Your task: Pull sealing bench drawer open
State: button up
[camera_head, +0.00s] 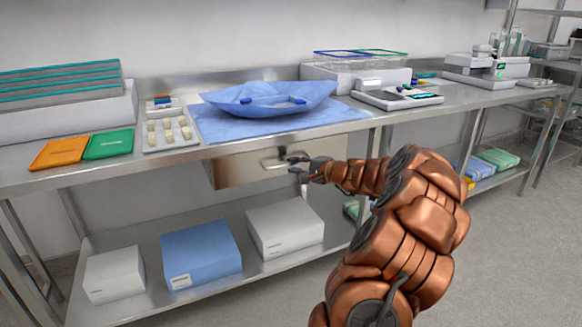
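The sealing bench drawer (235,170) is a metal box under the front edge of the steel bench (190,156). Its front faces me, and I cannot tell whether it is fully shut. A pale bar handle (270,164) sits on its front. My gripper (294,165) is at the right end of the handle, with its dark fingers spread, one above and one below the handle's height. The gripper hides the handle's right end, so contact is unclear. My copper-coloured arm covers the area right of the drawer.
A blue wrapped bundle (265,98) lies on a blue sheet above the drawer. Orange (59,152) and green (108,144) packets lie left. White (285,228) and blue (200,255) boxes stand on the lower shelf (140,240). Grey floor is free at right.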

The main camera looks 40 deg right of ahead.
jog(key=shift+x, duration=1)
jog(key=shift+r, duration=0.1)
grip_shut()
